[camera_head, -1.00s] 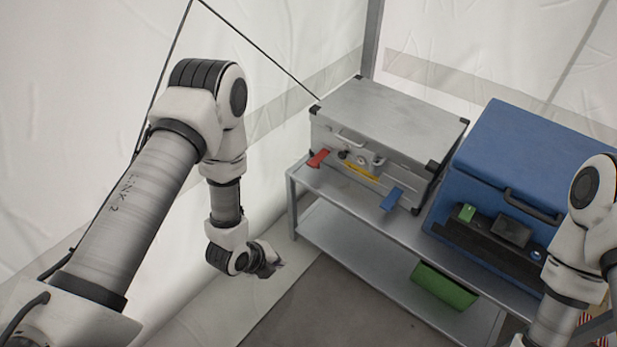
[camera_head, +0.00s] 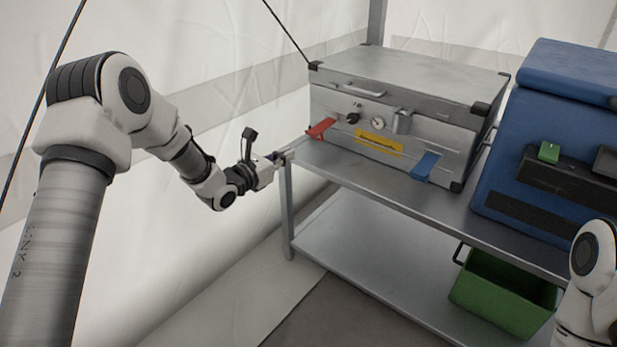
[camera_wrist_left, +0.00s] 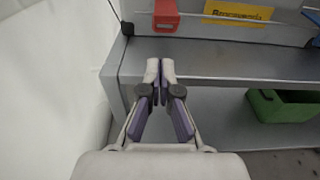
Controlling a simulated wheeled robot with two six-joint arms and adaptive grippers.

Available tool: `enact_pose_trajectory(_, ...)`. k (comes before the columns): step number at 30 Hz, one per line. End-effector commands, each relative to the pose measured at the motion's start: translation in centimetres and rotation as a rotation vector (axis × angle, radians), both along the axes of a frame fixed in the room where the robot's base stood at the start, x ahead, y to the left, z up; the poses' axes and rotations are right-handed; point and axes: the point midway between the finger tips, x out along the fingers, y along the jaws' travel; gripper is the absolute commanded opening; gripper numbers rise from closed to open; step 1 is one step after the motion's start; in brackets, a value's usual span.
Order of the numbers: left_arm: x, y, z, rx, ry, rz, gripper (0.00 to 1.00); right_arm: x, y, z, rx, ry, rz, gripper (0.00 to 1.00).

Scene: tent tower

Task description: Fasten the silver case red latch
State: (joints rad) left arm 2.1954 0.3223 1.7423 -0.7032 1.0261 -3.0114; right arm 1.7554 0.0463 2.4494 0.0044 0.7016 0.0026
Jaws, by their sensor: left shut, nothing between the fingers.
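The silver case (camera_head: 440,135) stands closed on the upper shelf of a metal rack. Its red latch (camera_head: 321,128) is at the left of the front face and sticks outward from it. The latch also shows at the top of the left wrist view (camera_wrist_left: 166,15). A blue latch (camera_head: 426,166) is at the right of the same face. My left gripper (camera_head: 288,156) is shut and empty, at the rack's left front corner, left of and below the red latch and apart from it. In the left wrist view its fingertips (camera_wrist_left: 160,68) are together before the shelf edge. My right gripper is out of view.
The metal shelf (camera_head: 345,172) has a bare strip before the case. A blue box (camera_head: 560,110) stands to the right. A green bin (camera_head: 500,295) is on the lower shelf. The tent wall (camera_head: 235,60) is close behind my left arm.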

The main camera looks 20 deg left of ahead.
Motion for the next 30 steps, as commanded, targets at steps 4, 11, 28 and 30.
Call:
enact_pose_trajectory(4, 0.2, 0.5, -2.0, -0.008, -0.034, 0.009, 0.0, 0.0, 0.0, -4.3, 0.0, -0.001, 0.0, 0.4)
enact_pose_trajectory(11, 0.3, 0.5, -1.4, -0.009, -0.044, 0.01, 0.0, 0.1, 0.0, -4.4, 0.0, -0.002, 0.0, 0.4)
enact_pose_trajectory(28, 2.1, -0.1, -0.6, -0.005, -0.039, 0.01, 0.0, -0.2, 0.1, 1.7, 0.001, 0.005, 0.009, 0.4)
enact_pose_trajectory(30, 2.5, -0.3, -0.7, -0.006, -0.038, 0.009, 0.0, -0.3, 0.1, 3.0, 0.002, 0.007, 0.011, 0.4)
